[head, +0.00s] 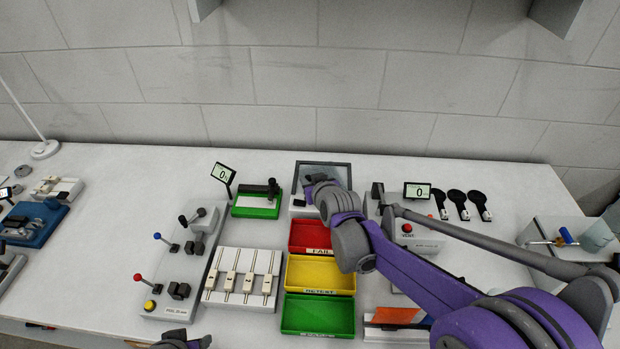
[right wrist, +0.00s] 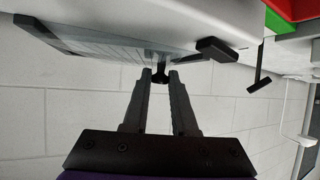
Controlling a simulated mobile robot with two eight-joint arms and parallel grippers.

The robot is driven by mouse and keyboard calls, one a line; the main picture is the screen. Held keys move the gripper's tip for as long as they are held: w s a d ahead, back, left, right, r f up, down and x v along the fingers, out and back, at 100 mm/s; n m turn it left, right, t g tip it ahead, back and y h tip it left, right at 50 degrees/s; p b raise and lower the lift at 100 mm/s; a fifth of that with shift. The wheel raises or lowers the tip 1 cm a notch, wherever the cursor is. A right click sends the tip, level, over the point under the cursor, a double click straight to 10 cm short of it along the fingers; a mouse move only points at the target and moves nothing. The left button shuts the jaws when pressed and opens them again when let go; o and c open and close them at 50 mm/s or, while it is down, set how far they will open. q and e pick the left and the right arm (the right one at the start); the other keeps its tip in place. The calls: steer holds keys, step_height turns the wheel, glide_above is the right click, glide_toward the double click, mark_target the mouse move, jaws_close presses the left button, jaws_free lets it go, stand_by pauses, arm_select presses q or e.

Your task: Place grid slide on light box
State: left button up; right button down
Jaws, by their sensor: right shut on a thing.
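The grid slide (head: 340,168) is a clear pane in a dark frame, at the back middle of the bench in the head view. In the right wrist view the grid slide (right wrist: 100,44) shows faint lines, and its small black tab sits between my fingertips. My right gripper (head: 318,183) is shut on this tab; its fingers (right wrist: 160,76) show close together in the wrist view. A pale box, apparently the light box (head: 298,208), shows under the near left of the slide, mostly hidden. I cannot tell whether they touch. My left gripper (head: 183,342) is barely in view at the bottom edge.
Red (head: 308,234), yellow (head: 320,275) and green (head: 318,315) trays stand in front of the slide. A green fixture (head: 256,207) with a small display (head: 223,173) is at left. A second display (head: 417,191) and black handled tools (head: 457,200) are at right.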

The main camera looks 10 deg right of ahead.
steer(key=shift+f, duration=0.1)
stand_by(0.3)
steer(key=c, duration=0.6)
jaws_free()
